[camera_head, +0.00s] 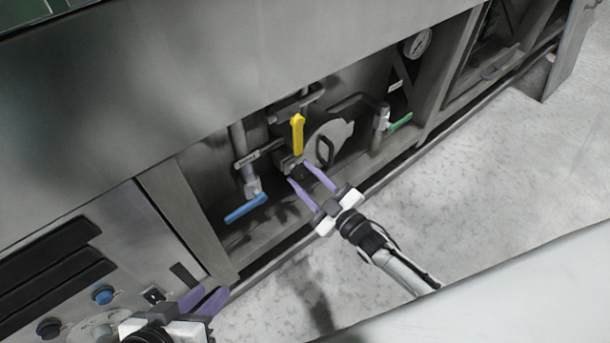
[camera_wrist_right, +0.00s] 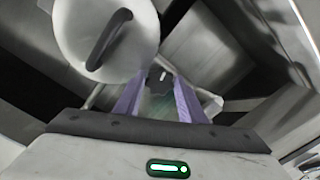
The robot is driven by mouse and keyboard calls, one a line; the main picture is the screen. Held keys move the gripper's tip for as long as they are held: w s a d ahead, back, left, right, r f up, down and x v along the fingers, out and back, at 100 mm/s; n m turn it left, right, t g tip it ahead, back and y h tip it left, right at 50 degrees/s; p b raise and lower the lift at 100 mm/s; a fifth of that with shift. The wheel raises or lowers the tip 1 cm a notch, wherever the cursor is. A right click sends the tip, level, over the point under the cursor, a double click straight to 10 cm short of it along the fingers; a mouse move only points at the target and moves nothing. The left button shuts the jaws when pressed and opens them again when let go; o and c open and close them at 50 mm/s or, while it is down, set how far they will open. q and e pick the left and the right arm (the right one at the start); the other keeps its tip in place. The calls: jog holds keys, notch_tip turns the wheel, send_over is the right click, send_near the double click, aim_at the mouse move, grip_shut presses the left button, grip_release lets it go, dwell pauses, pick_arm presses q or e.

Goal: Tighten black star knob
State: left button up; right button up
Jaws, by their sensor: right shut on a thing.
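The black star knob (camera_wrist_right: 160,80) sits between the purple fingertips of my right gripper (camera_wrist_right: 160,100) in the right wrist view. In the head view, my right gripper (camera_head: 306,172) reaches into the open bay of the washer, with its fingers around the small dark knob (camera_head: 298,175) below the yellow lever. The fingers are shut on the knob and partly hide it. My left gripper (camera_head: 207,299) is at the lower left in front of the control panel, away from the knob. Its purple fingers overlap in view, so its opening is unclear.
A yellow lever (camera_head: 297,134) stands just above the knob. A round metal cover with a dark handle (camera_head: 324,151) is to its right. A blue lever (camera_head: 246,208) is lower left, a green lever (camera_head: 400,122) right, and a gauge (camera_head: 417,43) upper right.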

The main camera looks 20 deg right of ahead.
pick_arm(q)
jog(key=shift+a+f, duration=0.15)
jog(key=shift+f, duration=0.1)
pick_arm(e)
jog(key=shift+m, duration=1.7)
jog(key=o, duration=1)
pick_arm(q)
jog(key=shift+r, duration=0.2)
pick_arm(e)
jog(key=shift+o, duration=0.2)
jog(key=shift+s, duration=0.2)
pick_arm(q)
jog(key=p, duration=0.1)
jog(key=a+r+n+t+p, duration=0.1)
jog(key=p, duration=0.1)
jog(key=shift+s+a+r+y, duration=0.2)
jog(key=shift+a+y, duration=0.05)
jog(key=shift+y, duration=0.15)
pick_arm(e)
jog(key=v, duration=1)
